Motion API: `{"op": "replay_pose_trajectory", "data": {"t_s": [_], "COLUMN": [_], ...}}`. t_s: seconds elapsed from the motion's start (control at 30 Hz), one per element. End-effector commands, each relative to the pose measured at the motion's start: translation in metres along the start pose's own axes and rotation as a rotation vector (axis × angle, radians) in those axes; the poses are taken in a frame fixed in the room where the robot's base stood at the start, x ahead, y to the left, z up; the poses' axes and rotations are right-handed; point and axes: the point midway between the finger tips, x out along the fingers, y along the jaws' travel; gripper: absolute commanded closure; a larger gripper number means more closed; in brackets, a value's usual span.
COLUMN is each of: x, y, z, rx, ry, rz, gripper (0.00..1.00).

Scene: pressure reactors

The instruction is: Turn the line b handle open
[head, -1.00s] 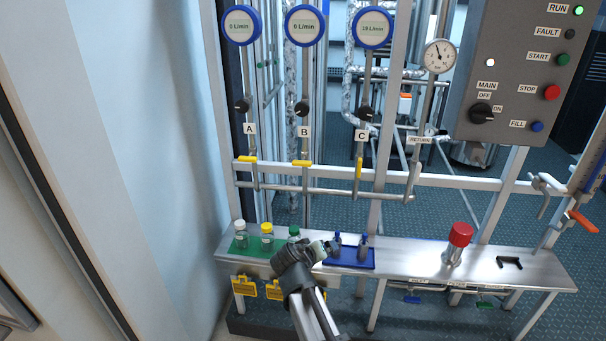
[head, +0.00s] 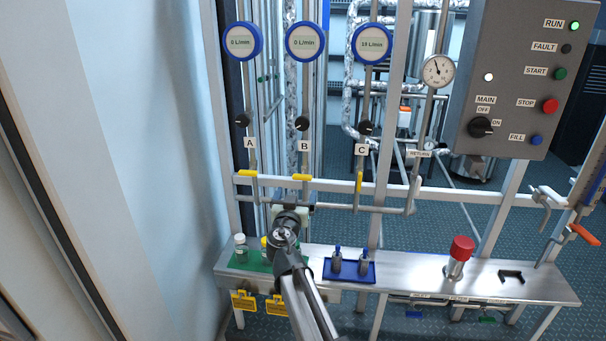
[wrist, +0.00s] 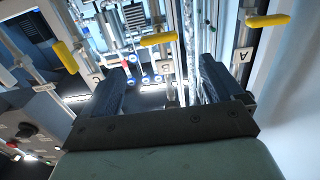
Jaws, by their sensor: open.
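The line B handle (head: 301,177) is a short yellow lever lying crosswise on the vertical B pipe, below the B label (head: 304,146). In the wrist view the same yellow B handle (wrist: 158,39) shows ahead, beyond the fingertips and roughly centred between them. My gripper (head: 290,210) is below the B handle in the head view, in front of the lower pipe.
The yellow A handle (head: 247,173) lies crosswise; the yellow C handle (head: 359,181) stands along its pipe. Gauges A and B read 0 L/min; C reads about 18. Bottles on a green mat (head: 246,262) and a blue tray (head: 349,278) stand on the shelf below.

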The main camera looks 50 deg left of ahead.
Motion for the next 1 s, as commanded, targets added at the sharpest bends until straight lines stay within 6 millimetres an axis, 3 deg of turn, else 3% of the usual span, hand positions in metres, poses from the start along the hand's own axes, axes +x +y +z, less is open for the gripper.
{"op": "replay_pose_trajectory", "data": {"t_s": [0.27, 0.8, 1.0], "x": [0.025, 0.116, 0.135], "y": [-0.001, -0.001, 0.0], "z": [0.0, 0.0, 0.0], "rx": [0.0, -0.001, -0.001], "ry": [-0.001, -0.001, -0.001], "rz": [0.001, 0.002, 0.001], "gripper": [0.06, 0.06, 0.06]}}
